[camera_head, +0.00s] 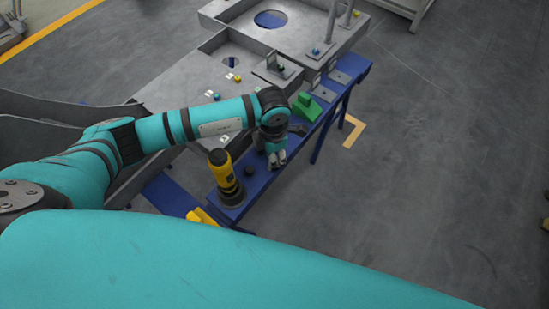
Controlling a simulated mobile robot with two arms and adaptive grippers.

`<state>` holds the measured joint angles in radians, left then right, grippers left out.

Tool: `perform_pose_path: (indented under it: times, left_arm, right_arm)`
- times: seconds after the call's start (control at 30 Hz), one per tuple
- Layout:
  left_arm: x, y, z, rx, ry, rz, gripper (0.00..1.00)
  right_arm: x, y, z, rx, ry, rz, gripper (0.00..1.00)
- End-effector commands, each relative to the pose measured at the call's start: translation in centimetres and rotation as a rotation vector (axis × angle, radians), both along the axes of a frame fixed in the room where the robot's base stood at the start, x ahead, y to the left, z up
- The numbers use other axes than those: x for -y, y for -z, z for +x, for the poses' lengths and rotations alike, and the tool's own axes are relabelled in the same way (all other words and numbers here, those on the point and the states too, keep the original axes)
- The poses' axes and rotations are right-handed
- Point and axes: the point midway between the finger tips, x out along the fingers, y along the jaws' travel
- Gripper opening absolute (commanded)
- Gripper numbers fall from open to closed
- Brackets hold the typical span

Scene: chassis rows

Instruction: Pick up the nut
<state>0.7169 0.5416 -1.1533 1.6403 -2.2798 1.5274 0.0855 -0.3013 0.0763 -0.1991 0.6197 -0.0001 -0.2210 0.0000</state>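My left gripper (277,161) points down over the narrow blue bench (322,120), just right of a yellow and black power tool (224,175). Its silver fingertips are small, and I cannot tell whether they are apart or hold anything. A small dark round piece (249,171) lies on the bench between the tool and the gripper. It may be the nut, but it is too small to be sure. No other clear nut shows. My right gripper is not in view.
A green block (306,107) sits on the bench beyond my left gripper. A grey metal chassis (190,83) with small coloured parts stands alongside the bench. Yellow pieces (203,216) lie near the bench's close end. The floor (430,170) on the right is open.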

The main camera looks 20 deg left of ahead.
Motion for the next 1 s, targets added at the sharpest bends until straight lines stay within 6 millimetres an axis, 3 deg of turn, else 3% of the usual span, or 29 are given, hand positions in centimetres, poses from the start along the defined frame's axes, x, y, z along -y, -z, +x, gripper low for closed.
perform_pose_path:
  times: [0.03,0.17,0.47,0.73,1.0]
  left_arm:
    - [0.0,0.0,0.0,0.0,0.0,0.0,0.15]
    - [0.0,0.0,0.0,0.0,0.0,0.0,0.0]
    - [0.0,-0.6,0.0,0.001,0.0,0.0,0.0]
    - [0.1,-4.5,-0.1,0.002,0.0,-0.001,0.0]
    - [4.0,-4.6,-5.6,-0.003,0.006,-0.003,0.0]
  right_arm:
    - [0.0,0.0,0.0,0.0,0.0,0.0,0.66]
    - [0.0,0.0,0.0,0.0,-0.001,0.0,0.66]
    - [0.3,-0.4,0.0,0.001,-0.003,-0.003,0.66]
    - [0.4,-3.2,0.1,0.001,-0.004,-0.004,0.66]
    - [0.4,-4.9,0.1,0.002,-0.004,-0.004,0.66]
